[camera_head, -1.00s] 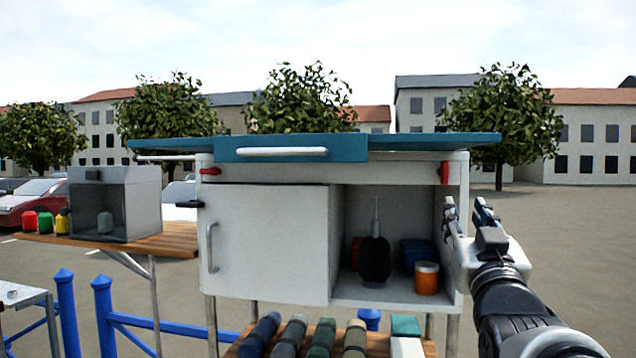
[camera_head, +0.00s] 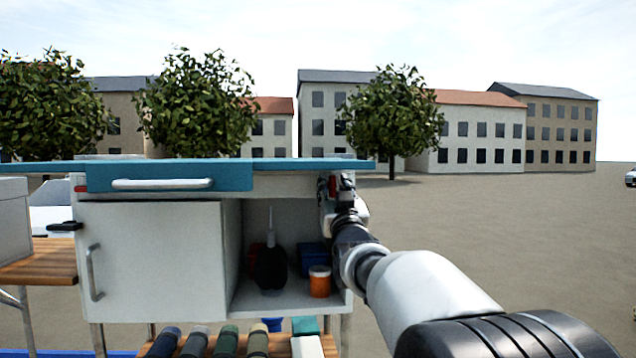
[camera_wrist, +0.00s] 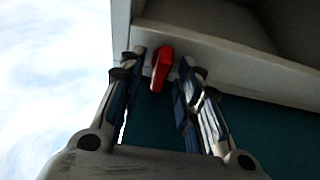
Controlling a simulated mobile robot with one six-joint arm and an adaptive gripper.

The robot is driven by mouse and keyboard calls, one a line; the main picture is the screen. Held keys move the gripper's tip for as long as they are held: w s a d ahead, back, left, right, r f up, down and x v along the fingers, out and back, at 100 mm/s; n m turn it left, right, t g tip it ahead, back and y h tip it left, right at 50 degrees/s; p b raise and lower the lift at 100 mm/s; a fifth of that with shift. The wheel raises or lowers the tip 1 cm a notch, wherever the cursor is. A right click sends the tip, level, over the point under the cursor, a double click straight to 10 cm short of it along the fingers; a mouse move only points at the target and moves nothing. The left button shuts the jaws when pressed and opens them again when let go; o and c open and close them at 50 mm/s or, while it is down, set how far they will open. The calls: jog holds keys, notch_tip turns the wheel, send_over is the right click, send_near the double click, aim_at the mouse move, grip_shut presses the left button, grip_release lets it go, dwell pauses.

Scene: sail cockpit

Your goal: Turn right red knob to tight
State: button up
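The right red knob (camera_wrist: 162,68) is on the white front panel of the cabinet, under the teal top. In the wrist view it shows between the two fingers of my gripper (camera_wrist: 158,85), with a visible gap on each side, so the gripper is open around it. In the head view my gripper (camera_head: 336,186) is up at the cabinet's upper right corner, and a bit of red shows among its fingers.
The cabinet's white door (camera_head: 158,262) covers its left part. The open right part holds a dark round object (camera_head: 268,266), an orange jar (camera_head: 320,282) and a blue box (camera_head: 312,256). Several rolls lie on the shelf below. The ground to the right is free.

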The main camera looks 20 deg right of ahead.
jog(key=shift+w+r, duration=0.1)
grip_shut()
dwell(0.4)
